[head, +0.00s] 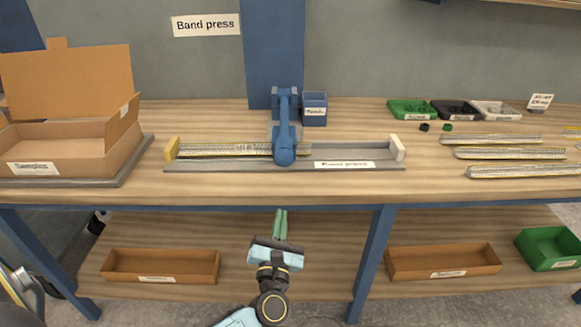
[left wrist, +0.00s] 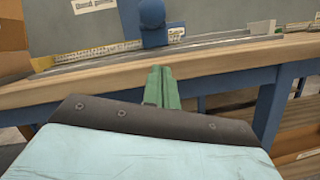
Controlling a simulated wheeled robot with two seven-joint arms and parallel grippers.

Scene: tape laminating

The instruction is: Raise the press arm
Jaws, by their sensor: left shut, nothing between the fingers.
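The blue press arm (head: 284,128) stands on the workbench in the head view, its rounded front end low over the grey track (head: 230,167). A perforated tape strip (head: 225,149) lies along the track and passes under the press arm's head. My right gripper is not in view.
An open cardboard box (head: 70,150) stands at the left. A small blue bin (head: 314,108) is beside the press. More strips (head: 510,153) lie at the right, near small trays (head: 411,109). The bench's front edge (head: 450,195) lies between my gripper and the press.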

